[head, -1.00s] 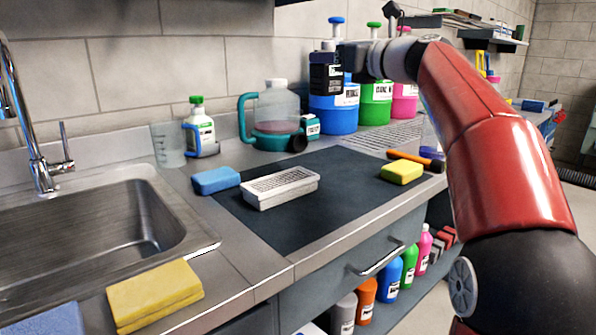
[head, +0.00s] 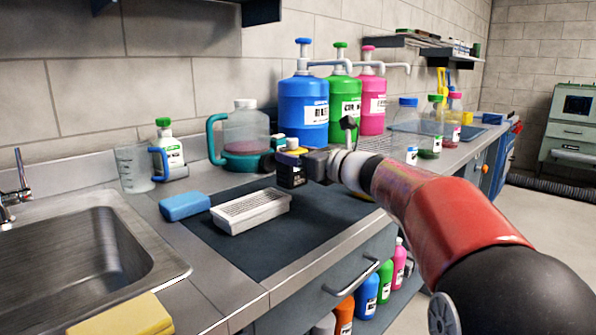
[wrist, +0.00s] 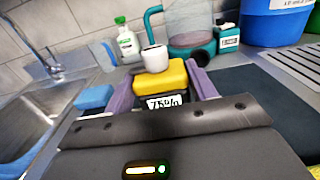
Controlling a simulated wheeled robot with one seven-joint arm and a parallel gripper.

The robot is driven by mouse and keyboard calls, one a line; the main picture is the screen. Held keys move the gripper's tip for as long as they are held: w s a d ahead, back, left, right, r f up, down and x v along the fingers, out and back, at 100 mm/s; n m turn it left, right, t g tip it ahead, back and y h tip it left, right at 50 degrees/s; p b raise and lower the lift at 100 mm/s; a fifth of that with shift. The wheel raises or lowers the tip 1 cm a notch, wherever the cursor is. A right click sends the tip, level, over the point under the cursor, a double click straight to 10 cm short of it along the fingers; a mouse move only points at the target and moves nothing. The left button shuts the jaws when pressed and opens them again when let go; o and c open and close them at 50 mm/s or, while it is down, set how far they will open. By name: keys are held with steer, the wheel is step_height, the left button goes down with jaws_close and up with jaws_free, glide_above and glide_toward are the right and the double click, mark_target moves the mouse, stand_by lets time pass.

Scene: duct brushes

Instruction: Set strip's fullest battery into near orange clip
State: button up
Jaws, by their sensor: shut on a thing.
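My gripper (head: 291,166) is shut on a black battery with a yellow top (wrist: 160,76), held above the dark mat. In the wrist view the battery sits between the two purple fingers, and its label appears to read 75%. A white round piece (wrist: 155,58) shows just above the yellow top; I cannot tell if it belongs to the battery. I cannot make out the strip or any orange clip now; my arm covers the right part of the mat.
A white slotted tray (head: 232,217) lies on the dark mat (head: 270,256), beside a blue sponge (head: 185,206). The sink (head: 75,255) is at left. A teal-handled jug (head: 245,135) and pump bottles (head: 303,105) stand behind. The mat's front is clear.

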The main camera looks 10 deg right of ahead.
mark_target(298, 187)
steer(key=shift+f, duration=1.7)
steer(key=shift+f, duration=0.1)
steer(key=o, duration=1.3)
